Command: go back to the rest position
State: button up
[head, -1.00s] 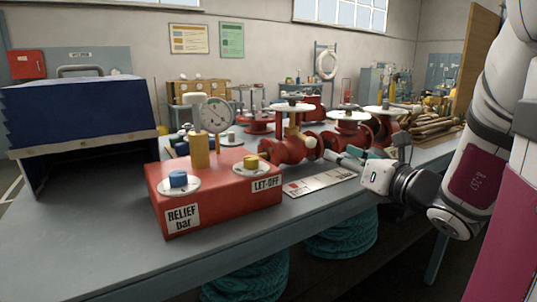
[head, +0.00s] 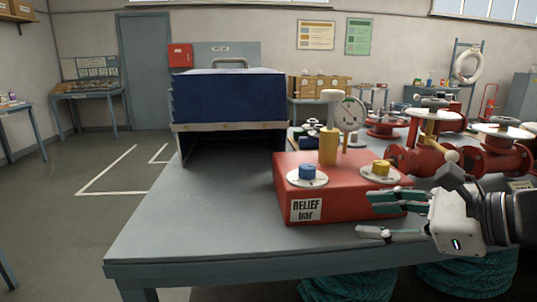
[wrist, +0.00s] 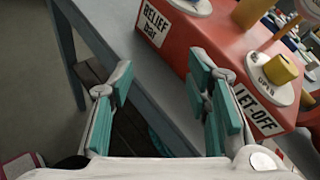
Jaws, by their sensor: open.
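My gripper (head: 385,218) is open and empty. In the head view it is at the lower right, in front of the right part of the red box (head: 330,208), fingers pointing left. The red box carries a blue knob (head: 308,171), a yellow knob (head: 381,168), a brass post and a round gauge (head: 350,113). In the wrist view my gripper (wrist: 160,95) has its fingers wide apart. The red box (wrist: 200,45) with its LET-OFF label is behind the right finger. The table edge and floor show between the fingers.
A blue-covered case (head: 228,97) with an open dark front stands on the grey table (head: 190,225), left of the box. Red valves with white handwheels (head: 496,155) stand on the right. The table's left part is clear. Teal coils (head: 350,288) lie below the table.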

jog(key=s+a+f+n+g+h, duration=0.1)
jog(key=s+a+f+n+g, duration=0.25)
jog(key=s+n, duration=0.3)
jog(key=s+a+f+n+g+h, duration=0.1)
jog(key=s+a+f+n+g, duration=0.1)
jog(key=s+a+n+g, duration=0.45)
jog(key=s+d+f+n+t+h, duration=0.1)
jog(key=s+d+f+n+h, duration=0.1)
jog(key=s+d+n+h, duration=0.65)
notch_tip(320, 180, up, 20)
jog(key=d+n+t+y+p, duration=0.1)
jog(key=d+t+p, duration=0.1)
jog(key=p, duration=1.5)
jog(key=shift+s+d+f+n+t+y, duration=0.25)
jog(key=shift+n+t+y, duration=0.1)
jog(key=shift+t, duration=0.35)
dwell(1.7)
